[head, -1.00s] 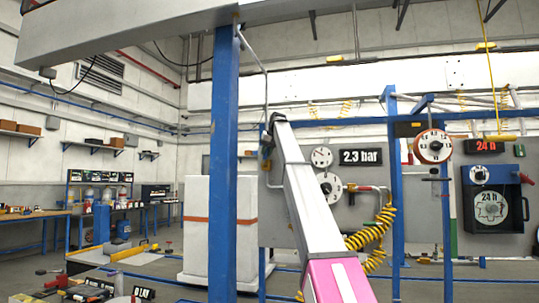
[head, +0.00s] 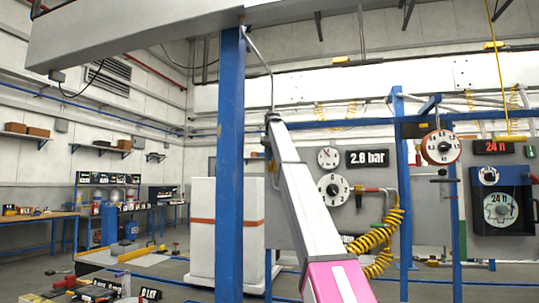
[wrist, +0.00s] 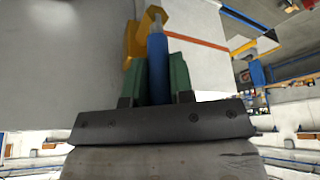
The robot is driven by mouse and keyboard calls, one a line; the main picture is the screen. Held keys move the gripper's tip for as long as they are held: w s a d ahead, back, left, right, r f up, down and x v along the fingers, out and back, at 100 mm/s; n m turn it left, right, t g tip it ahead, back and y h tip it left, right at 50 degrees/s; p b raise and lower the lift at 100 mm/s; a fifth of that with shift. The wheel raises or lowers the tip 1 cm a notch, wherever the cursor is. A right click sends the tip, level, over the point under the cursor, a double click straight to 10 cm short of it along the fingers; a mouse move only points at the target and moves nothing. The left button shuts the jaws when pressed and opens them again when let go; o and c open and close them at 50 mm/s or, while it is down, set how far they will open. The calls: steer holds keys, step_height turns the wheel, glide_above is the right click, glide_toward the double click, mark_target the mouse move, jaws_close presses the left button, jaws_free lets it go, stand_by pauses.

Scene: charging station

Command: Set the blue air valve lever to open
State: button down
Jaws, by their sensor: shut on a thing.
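The blue lever (wrist: 157,68) shows in the wrist view, standing between the two green fingers of my gripper (wrist: 159,78). The fingers are shut on it. A yellow-orange valve body (wrist: 150,32) and a grey metal tip sit at the lever's far end. In the head view my arm reaches up to the thin pipe beside the blue post, and its far end (head: 272,122) hides most of the valve. The lever cannot be made out there. The pressure display (head: 367,158) reads what looks like 2.8 bar.
A blue post (head: 230,165) stands just left of my arm. A grey panel (head: 380,220) with gauges and a coiled yellow hose (head: 378,240) is to the right. A white cabinet (head: 202,230) stands behind the post. Workbenches line the left wall.

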steer(key=c, duration=1)
jaws_free()
steer(key=shift+r, duration=0.1)
steer(key=v, duration=1)
steer(key=shift+r, duration=0.25)
steer(key=shift+s, duration=0.15)
